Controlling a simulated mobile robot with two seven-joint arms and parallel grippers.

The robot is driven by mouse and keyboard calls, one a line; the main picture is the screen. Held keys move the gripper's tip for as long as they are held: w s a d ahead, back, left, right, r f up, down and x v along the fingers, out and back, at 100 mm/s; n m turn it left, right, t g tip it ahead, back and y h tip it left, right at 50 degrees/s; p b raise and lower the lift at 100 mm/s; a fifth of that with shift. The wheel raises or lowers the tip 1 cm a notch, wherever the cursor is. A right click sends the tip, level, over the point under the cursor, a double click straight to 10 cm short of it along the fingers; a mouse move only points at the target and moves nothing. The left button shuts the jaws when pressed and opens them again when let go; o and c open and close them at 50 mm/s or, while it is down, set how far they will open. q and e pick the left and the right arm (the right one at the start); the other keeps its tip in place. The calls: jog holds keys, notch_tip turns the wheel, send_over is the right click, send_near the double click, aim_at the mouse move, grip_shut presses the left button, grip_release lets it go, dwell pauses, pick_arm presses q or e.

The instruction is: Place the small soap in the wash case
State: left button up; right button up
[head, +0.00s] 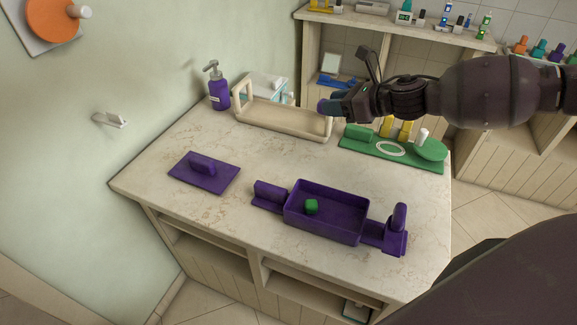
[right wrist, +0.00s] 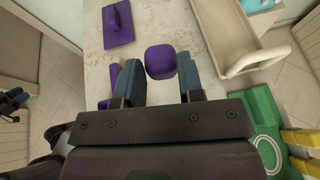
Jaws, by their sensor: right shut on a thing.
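My right gripper (head: 338,105) is shut on a small rounded purple block (right wrist: 161,62), which looks like a small soap. In the right wrist view the block sits between the two teal fingers. In the head view the gripper is above the back of the counter, near the beige tray, and the block is mostly hidden by the fingers. The open purple case (head: 345,231), apparently the wash case, lies at the counter's front, well apart from the gripper. A small green cube (head: 311,207) lies inside it, toward the left.
A beige handled tray (head: 283,121) and a purple pump bottle (head: 218,88) stand at the back. A green board (head: 391,150) is at right. A purple plate with a raised block (head: 204,172) lies at left. The counter's middle (head: 262,165) is clear.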

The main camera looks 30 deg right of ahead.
jog(key=shift+n+g+y, duration=0.6)
jog(key=shift+n+y, duration=0.1)
jog(key=shift+n, duration=0.1)
jog(key=f, duration=0.5)
jog(key=s+a+f+b, duration=0.1)
jog(key=f, duration=0.4)
jog(key=s+a+f+b, duration=0.1)
jog(key=f, duration=0.5)
jog(key=shift+a, duration=0.2)
jog(key=shift+f, duration=0.65)
notch_tip(320, 180, down, 3)
jog(key=shift+f+b, duration=0.2)
jog(key=shift+b, duration=0.15)
jog(key=shift+f, duration=0.2)
pick_arm(q)
jog(key=shift+w+d+f, duration=0.15)
jog(key=shift+w+f, duration=0.3)
jog(key=shift+f, duration=0.35)
pick_arm(e)
jog(key=shift+r, duration=0.1)
